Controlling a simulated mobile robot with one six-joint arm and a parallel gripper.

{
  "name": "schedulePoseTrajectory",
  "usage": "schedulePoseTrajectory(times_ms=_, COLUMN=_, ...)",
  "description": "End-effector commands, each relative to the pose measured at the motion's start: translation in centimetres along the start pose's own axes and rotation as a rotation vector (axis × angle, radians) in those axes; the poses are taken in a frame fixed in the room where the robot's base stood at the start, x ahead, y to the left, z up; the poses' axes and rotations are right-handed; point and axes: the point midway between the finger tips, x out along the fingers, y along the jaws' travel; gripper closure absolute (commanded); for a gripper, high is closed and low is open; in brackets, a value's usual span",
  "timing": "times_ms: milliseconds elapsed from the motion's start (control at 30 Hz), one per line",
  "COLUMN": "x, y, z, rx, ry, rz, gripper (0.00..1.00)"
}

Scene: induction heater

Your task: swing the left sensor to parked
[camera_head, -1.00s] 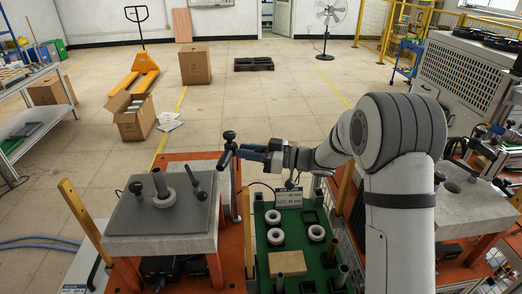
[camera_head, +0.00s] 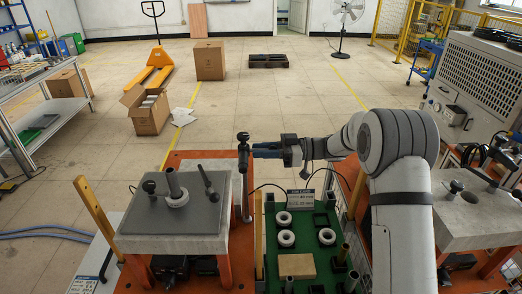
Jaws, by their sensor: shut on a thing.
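The left sensor (camera_head: 243,147) is a dark bar with a round black knob on top, at the head of a thin upright post by the right edge of the left heater table (camera_head: 125,244). The exact grip contact is too small to see clearly. The bar now looks nearly upright, in line with the post.
The left table's grey plate carries a metal post with a ring (camera_head: 176,190), a black knob (camera_head: 149,187) and a tilted black handle (camera_head: 207,180). A green tray (camera_head: 304,236) with several pale rings and a tan block (camera_head: 297,265) lies right of the post.

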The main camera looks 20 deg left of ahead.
Motion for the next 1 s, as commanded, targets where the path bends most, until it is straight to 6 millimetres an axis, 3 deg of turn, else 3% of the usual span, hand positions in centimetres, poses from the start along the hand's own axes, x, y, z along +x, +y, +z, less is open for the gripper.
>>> schedulePoseTrajectory(times_ms=100, x=0.1, y=0.0, z=-0.1, rx=-0.001, ry=0.001, rz=-0.001, gripper=1.0)
schedulePoseTrajectory(times_ms=133, x=0.1, y=0.0, z=-0.1, rx=-0.001, ry=0.001, rz=-0.001, gripper=0.74)
schedulePoseTrajectory(times_ms=400, x=0.2, y=0.0, z=-0.1, rx=-0.001, ry=0.001, rz=-0.001, gripper=0.53)
schedulePoseTrajectory(times_ms=733, x=0.2, y=-0.1, z=-0.7, rx=-0.003, ry=0.001, rz=-0.001, gripper=0.53)
schedulePoseTrajectory(times_ms=1000, x=0.2, y=-0.5, z=-5.6, rx=-0.007, ry=0.001, rz=-0.001, gripper=0.53)
